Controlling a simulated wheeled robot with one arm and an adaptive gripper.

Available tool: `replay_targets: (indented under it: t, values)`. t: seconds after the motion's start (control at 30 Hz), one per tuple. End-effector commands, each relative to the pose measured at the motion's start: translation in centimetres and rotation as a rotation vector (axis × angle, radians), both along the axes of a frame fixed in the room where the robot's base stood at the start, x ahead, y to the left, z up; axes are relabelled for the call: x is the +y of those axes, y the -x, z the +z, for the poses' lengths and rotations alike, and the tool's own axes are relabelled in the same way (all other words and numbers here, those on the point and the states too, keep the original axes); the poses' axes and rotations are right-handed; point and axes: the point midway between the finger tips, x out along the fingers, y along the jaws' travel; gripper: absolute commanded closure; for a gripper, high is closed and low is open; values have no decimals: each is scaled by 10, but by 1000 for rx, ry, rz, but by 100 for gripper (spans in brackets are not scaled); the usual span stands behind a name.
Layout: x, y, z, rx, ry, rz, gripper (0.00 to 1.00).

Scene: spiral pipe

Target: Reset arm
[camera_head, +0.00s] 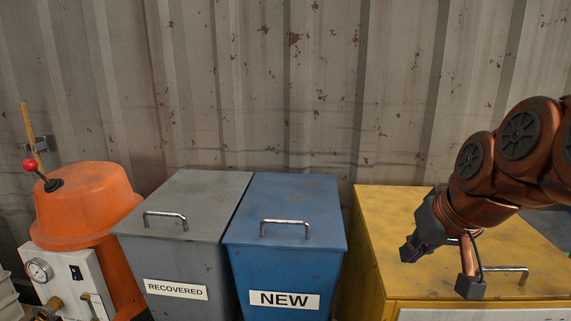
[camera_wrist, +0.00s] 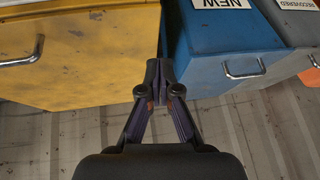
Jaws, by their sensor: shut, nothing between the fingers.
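My arm comes in from the right in the head view, over the yellow box (camera_head: 400,230). My gripper (camera_head: 408,252) is above the lid of that box, pointing down and to the left. In the wrist view my gripper (camera_wrist: 160,75) is shut with nothing between its fingers. It shows between the yellow box (camera_wrist: 90,60) and the blue box (camera_wrist: 215,55). I cannot tell whether the fingertips touch anything.
A blue "NEW" box (camera_head: 285,215) and a grey "RECOVERED" box (camera_head: 195,210) stand to the left, lids closed, with metal handles. An orange machine (camera_head: 85,205) with a red-knobbed lever stands at far left. A corrugated metal wall (camera_head: 270,90) is behind.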

Motion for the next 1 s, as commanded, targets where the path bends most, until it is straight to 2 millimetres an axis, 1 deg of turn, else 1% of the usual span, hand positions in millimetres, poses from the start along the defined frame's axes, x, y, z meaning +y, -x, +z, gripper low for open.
replay_targets:
  t: [0.03, 0.17, 0.37, 0.53, 0.7, 0.83, 0.9, 1.0]
  values:
    - [6, 10, 2, 45, 3, 6, 100]
    - [17, 37, -15, 154, 13, 16, 100]
    - [28, 87, -36, 320, 40, 28, 100]
    - [31, 133, -48, 457, 73, 32, 100]
    - [30, 178, -56, 578, 109, 32, 100]
    - [27, 203, -60, 641, 130, 32, 100]
    - [26, 211, -61, 661, 138, 31, 100]
    - [25, 216, -63, 674, 143, 30, 100]
